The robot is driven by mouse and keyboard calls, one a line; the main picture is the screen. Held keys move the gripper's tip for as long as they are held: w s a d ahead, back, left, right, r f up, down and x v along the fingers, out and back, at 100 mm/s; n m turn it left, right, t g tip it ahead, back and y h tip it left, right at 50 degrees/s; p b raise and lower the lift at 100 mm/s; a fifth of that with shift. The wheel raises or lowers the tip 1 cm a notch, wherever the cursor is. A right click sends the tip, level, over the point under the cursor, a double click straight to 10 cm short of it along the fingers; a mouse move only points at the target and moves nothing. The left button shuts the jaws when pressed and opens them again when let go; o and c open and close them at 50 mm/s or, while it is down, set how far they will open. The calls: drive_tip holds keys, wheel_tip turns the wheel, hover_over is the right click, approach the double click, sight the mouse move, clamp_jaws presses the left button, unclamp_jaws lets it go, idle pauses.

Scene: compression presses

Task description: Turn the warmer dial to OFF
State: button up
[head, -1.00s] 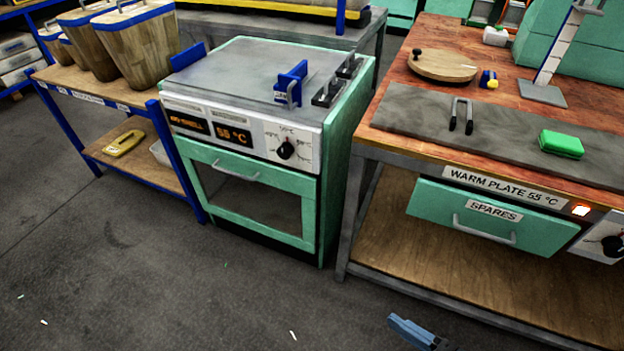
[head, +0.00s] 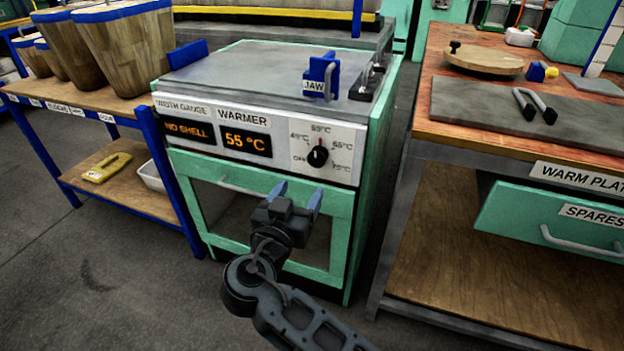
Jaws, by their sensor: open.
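The warmer dial (head: 318,156) is a black knob on the white front panel of the green warmer (head: 215,166). Its pointer appears to point up toward the 55 °C mark; the OFF mark (head: 299,160) is at its lower left. The WARMER display (head: 247,144) reads 55 °C in orange. My gripper (head: 297,194) is open and empty, its two blue fingertips pointing up toward the panel. It is below and slightly left of the dial in the picture, apart from it, and covers part of the oven door.
The oven door handle (head: 240,187) is left of my gripper. A blue JAW block (head: 321,78) stands on the warmer top. A shelf with wooden buckets (head: 137,48) stands left, and a workbench (head: 560,140) with a SPARES drawer (head: 555,220) right.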

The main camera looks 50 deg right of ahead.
sight(315, 162)
drive_tip(key=shift+m+g+h, duration=0.3)
drive_tip(key=shift+m+h, duration=0.2)
drive_tip(key=x, duration=0.5)
drive_tip(key=r+x, duration=0.1)
drive_tip(key=x, duration=0.2)
drive_tip(key=shift+w+d, duration=0.2)
drive_tip(key=shift+c, duration=0.2)
drive_tip(key=c, duration=1)
